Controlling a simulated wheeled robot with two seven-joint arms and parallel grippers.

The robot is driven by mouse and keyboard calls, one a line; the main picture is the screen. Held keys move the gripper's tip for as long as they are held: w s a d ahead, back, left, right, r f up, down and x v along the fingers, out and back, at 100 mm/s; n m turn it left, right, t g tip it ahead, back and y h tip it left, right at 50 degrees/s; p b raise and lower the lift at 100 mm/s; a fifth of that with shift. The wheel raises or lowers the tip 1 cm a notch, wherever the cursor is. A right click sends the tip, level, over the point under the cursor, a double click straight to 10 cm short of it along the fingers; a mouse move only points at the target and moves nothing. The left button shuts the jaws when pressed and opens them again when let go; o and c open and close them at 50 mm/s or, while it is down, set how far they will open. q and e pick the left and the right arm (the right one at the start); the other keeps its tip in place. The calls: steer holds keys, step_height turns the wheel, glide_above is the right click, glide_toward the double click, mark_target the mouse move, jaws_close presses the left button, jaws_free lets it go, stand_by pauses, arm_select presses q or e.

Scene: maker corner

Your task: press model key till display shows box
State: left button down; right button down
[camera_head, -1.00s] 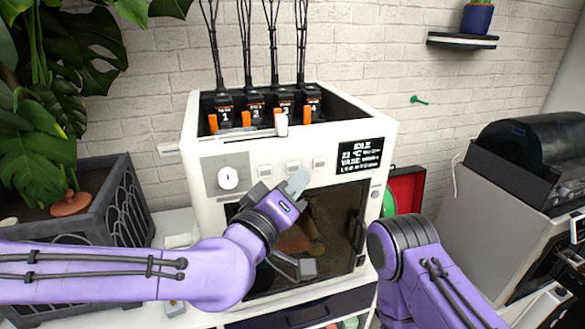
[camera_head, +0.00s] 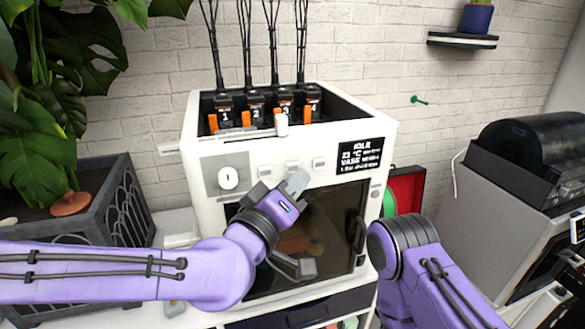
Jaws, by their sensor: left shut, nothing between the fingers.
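The white printer (camera_head: 205,145) stands on the counter. Its black display (camera_head: 361,155) reads IDLE, 23 °C and VASE, with a smaller line below. A row of pale keys shows on the front panel: a left key (camera_head: 265,171), a middle key (camera_head: 293,166) and a right key (camera_head: 319,163). Their labels are too small to read. My left gripper (camera_head: 298,182) is shut and empty, its tip just below the middle key. I cannot tell whether it touches the panel. My right arm shows at the lower right, but its gripper is not visible.
A round knob (camera_head: 228,178) sits left of the keys. The dark printer door (camera_head: 335,225) is below them, partly behind my left arm. A planter (camera_head: 125,210) stands at left, and another machine (camera_head: 490,210) at right.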

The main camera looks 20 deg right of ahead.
arm_select(q)
steer(key=shift+w, duration=0.1)
stand_by(0.6)
steer(key=shift+w, duration=0.35)
steer(key=shift+w, duration=0.35)
stand_by(0.4)
stand_by(0.4)
steer(key=shift+s, duration=0.8)
steer(key=s, duration=0.5)
steer(key=shift+d, duration=0.1)
stand_by(0.3)
